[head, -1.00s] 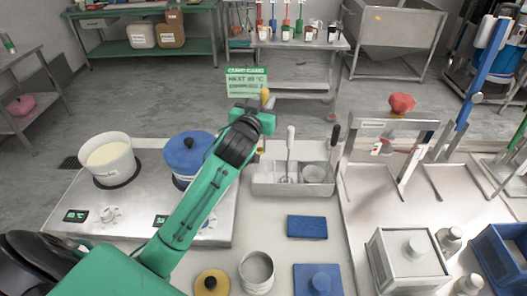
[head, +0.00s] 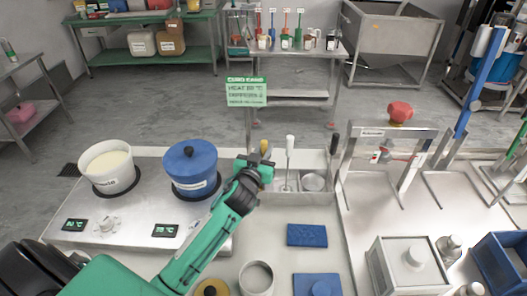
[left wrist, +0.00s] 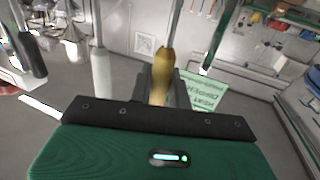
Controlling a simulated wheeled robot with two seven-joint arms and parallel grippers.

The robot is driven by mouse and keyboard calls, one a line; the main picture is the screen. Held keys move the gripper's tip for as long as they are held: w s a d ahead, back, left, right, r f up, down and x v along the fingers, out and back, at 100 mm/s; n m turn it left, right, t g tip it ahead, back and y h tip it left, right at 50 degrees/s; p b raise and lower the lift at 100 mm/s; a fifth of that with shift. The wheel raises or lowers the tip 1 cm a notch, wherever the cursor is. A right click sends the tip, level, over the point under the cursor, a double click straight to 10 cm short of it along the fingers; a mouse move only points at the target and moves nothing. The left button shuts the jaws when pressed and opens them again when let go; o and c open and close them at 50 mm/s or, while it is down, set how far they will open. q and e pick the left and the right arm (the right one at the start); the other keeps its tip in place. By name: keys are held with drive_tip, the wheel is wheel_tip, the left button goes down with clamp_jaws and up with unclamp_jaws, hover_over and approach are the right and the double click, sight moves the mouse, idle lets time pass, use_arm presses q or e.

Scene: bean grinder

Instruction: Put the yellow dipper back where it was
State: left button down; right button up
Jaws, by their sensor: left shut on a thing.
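My left gripper (head: 258,167) is shut on the yellow dipper (head: 265,147) at the left end of the grey caddy (head: 315,198). The dipper's yellow handle sticks up past the fingers. In the left wrist view the handle (left wrist: 161,75) stands between the jaws. The dipper's lower part is hidden behind the gripper and arm in the head view, so I cannot tell whether it touches the caddy floor. A white-handled tool (head: 290,146) stands upright in the caddy. A black-handled one (head: 335,143) stands at its right end. My right gripper is not in view.
A blue pot (head: 190,165) and a white pot (head: 107,168) stand on the hotplate left of the caddy. A blue sponge (head: 307,235) lies in front of it. A green card (head: 246,92) shows behind. A metal rack (head: 385,150) stands to the right.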

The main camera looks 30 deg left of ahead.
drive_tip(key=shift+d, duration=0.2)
use_arm(q)
drive_tip(key=c, duration=1.3)
unclamp_jaws()
drive_tip(key=shift+f, duration=0.1)
drive_tip(key=shift+r, duration=0.2)
drive_tip(key=shift+s+f, duration=0.15)
drive_tip(key=shift+s, duration=0.15)
drive_tip(key=s, duration=0.3)
drive_tip(key=s+d+b, duration=0.1)
drive_tip(key=s, duration=0.3)
drive_tip(key=s+b, duration=0.1)
drive_tip(key=s, duration=0.3)
drive_tip(key=shift+s+d, duration=0.2)
drive_tip(key=shift+d, duration=0.1)
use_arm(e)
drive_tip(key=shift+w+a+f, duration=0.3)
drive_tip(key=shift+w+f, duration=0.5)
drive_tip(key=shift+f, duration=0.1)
